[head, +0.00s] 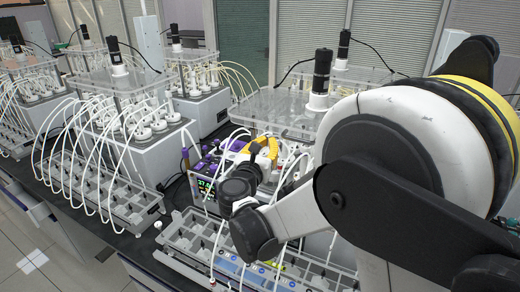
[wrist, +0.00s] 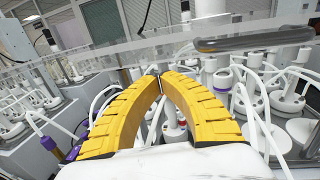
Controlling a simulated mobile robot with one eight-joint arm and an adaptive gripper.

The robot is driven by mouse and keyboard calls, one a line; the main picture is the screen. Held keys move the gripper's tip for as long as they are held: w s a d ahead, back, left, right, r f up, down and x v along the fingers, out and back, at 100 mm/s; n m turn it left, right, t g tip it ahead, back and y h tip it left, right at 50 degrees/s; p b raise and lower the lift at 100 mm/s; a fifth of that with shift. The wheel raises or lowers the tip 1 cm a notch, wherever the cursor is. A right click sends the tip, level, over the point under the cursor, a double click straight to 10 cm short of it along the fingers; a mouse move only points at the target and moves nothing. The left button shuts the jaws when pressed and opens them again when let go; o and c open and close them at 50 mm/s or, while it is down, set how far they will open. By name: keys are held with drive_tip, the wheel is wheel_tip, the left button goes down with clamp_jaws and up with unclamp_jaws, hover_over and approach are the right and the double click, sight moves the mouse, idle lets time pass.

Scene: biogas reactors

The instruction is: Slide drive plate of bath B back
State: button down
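A clear drive plate (head: 275,108) with a black-and-white motor (head: 319,80) on it lies over the bath nearest my arm. No letter shows, so I cannot tell which bath is B. In the wrist view the edge of a clear plate (wrist: 110,54) crosses just beyond my gripper (wrist: 160,73). The two yellow fingers converge, and their tips meet or nearly meet near that edge. I see nothing held between them; contact with the plate is unclear. In the head view my gripper (head: 262,148) is at the plate's front side, partly hidden by my arm.
A control box with a lit display (head: 206,187) stands by the gripper. White tubes loop down to clear-walled trays (head: 190,243) in front. Similar baths with plates and motors (head: 117,55) stand to the left. White-capped bottles (wrist: 222,80) crowd below the plate edge.

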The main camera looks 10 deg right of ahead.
drive_tip(key=shift+x, duration=2.15)
drive_tip(key=shift+w, duration=0.1)
drive_tip(key=x, duration=0.3)
drive_tip(key=d+b+x, duration=0.1)
drive_tip(key=x, duration=0.5)
drive_tip(key=shift+s+d, duration=0.15)
drive_tip(key=shift+s, duration=0.3)
